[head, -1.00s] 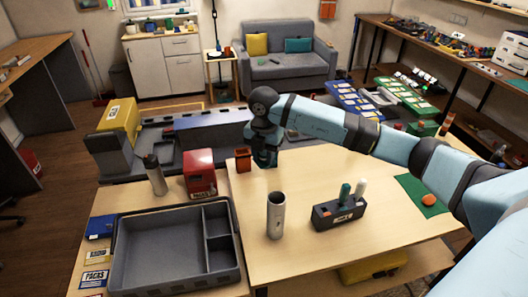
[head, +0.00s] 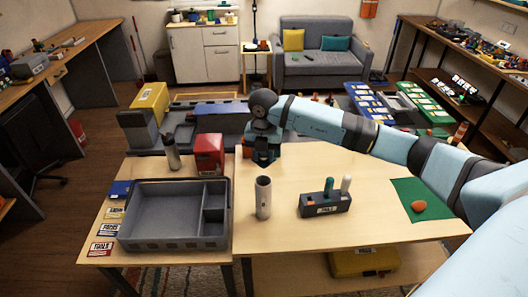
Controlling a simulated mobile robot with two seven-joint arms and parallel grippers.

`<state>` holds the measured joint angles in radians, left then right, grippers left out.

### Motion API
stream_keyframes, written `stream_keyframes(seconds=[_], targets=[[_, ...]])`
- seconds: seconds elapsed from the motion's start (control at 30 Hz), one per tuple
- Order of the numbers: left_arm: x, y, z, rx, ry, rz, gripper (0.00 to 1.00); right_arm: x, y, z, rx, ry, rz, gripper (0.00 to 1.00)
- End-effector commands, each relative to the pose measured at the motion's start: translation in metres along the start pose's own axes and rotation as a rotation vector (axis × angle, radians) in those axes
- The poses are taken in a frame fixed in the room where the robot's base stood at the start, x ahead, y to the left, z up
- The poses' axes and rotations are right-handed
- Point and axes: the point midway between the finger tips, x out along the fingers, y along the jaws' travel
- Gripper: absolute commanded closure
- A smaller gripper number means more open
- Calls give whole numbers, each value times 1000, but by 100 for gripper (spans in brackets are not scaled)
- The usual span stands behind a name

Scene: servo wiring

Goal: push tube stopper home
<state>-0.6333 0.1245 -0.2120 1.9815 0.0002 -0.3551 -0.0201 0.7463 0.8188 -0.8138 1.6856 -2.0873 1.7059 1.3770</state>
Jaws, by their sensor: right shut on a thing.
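A pale grey upright tube (head: 263,197) stands on the light wooden table, near its front edge. I cannot make out a separate stopper at its top. My right gripper (head: 263,160) points down over the table, behind the tube and apart from it. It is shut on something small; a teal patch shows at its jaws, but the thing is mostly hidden. A red-orange block (head: 247,151) shows partly beside the jaws. My left gripper is not in view.
A dark labelled holder (head: 325,204) with a teal and a white upright piece stands right of the tube. A grey tray (head: 160,228) and red box (head: 209,154) are at left. A green mat (head: 409,188) with an orange object (head: 419,206) lies at right.

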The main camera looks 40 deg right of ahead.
Motion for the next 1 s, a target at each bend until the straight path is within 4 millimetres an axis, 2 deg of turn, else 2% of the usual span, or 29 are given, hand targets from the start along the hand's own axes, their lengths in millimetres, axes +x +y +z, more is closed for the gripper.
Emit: stream_keyframes(seconds=[0.57, 0.77, 1.0], targets=[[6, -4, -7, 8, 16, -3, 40, 0, 0, 0, -6, -1, 1, 91], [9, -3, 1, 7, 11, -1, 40, 12, 0, 0, -6, 0, 1, 91], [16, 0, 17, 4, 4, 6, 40, 36, 0, 0, -5, 0, 0, 91]])
